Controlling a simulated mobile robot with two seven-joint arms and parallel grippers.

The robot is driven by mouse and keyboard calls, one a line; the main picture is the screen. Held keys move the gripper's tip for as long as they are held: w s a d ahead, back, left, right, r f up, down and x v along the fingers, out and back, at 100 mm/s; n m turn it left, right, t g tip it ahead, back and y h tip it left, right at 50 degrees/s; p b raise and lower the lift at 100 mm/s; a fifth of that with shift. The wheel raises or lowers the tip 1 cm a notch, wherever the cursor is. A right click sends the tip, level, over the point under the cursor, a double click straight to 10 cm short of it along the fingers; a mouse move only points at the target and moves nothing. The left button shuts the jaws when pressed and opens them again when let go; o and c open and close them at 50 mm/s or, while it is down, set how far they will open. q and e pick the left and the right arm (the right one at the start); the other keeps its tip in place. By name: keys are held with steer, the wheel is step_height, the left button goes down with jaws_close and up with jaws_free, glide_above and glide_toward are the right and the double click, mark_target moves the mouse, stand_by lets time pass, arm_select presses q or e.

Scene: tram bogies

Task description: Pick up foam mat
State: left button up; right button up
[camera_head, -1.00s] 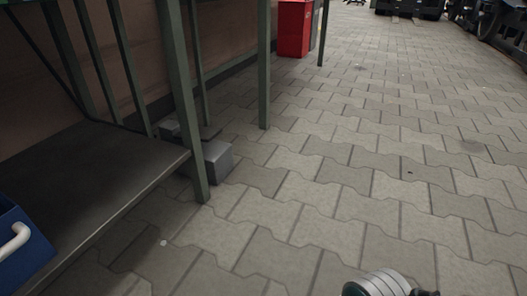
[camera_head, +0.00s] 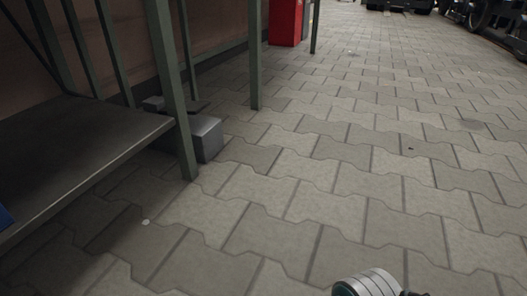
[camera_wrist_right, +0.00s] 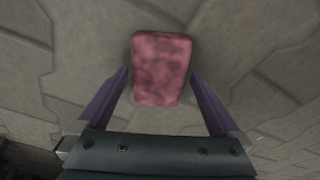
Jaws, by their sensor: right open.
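A pink-red, mottled, rounded rectangular pad (camera_wrist_right: 161,68), which looks like the foam mat, lies on the paving in the right wrist view. My right gripper (camera_wrist_right: 160,76) is open, with its two purple fingers spread on either side of the pad's image. The gap between the fingers and the pad in depth cannot be told. The pad does not show in the head view. There only a round, pale ringed part of my arm shows at the bottom edge. My left gripper is not in view.
A green-framed rack with a dark low shelf (camera_head: 75,140) stands at the left. A grey block (camera_head: 206,138) sits by its leg. A red bin (camera_head: 286,22) stands farther back. Dark wheeled machinery (camera_head: 500,25) is at the far right. The paving between is open.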

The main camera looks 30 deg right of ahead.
steer(key=shift+w, duration=0.1)
steer(key=shift+c, duration=0.5)
steer(key=c, duration=1.2)
steer(key=shift+c, duration=0.2)
steer(key=shift+r+p, duration=0.15)
steer(key=shift+p, duration=0.15)
step_height(320, 180, up, 20)
steer(key=p, duration=1.8)
